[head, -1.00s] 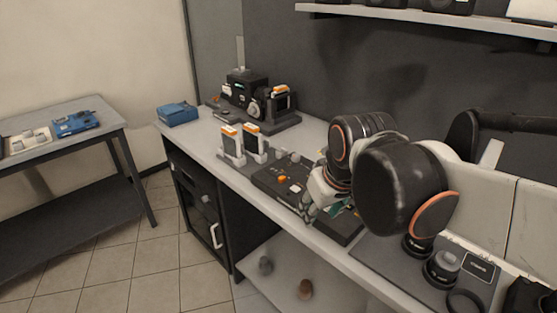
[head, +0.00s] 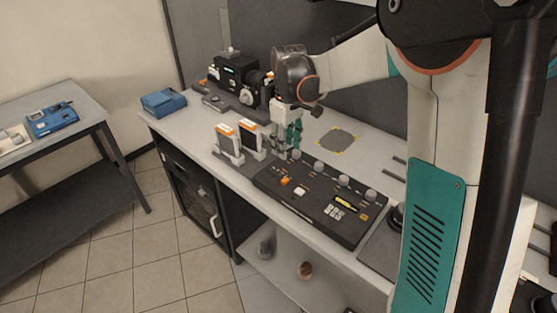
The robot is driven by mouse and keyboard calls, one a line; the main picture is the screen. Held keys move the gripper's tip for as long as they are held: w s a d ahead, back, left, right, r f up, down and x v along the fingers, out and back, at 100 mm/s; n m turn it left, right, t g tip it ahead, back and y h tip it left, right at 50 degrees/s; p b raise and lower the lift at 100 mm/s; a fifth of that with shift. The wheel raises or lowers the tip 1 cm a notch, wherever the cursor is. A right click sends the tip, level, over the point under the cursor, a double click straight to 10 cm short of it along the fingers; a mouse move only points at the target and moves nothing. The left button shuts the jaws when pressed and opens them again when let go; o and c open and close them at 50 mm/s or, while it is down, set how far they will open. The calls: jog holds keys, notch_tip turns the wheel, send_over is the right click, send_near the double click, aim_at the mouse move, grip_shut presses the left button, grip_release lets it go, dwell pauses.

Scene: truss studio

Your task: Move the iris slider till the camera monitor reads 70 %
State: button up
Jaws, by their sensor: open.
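A dark control panel (head: 272,187) lies on the bench. It bears an orange slider cap (head: 285,181), a white cap (head: 299,192) and a row of grey knobs (head: 343,180). I cannot tell which cap is the iris slider. A black camera unit (head: 229,76) with a small lit screen (head: 234,68) stands at the back left; any reading is too small to make out. My gripper (head: 288,155) points down, open and empty, by the panel's back left corner, left of the nearest knob (head: 319,166). Whether its fingertips touch anything is unclear.
Two upright orange-topped units (head: 228,147) stand left of the panel, close to my gripper. A blue case (head: 164,103) lies at the bench's far left end. A dark square mat (head: 338,139) lies behind the panel. My arm covers the right side.

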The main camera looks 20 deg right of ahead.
aim_at(285, 179)
jog(key=f+b, duration=0.3)
jog(key=f, duration=1.1)
jog(key=shift+w+b, duration=0.2)
jog(key=shift+b, duration=0.15)
grip_shut()
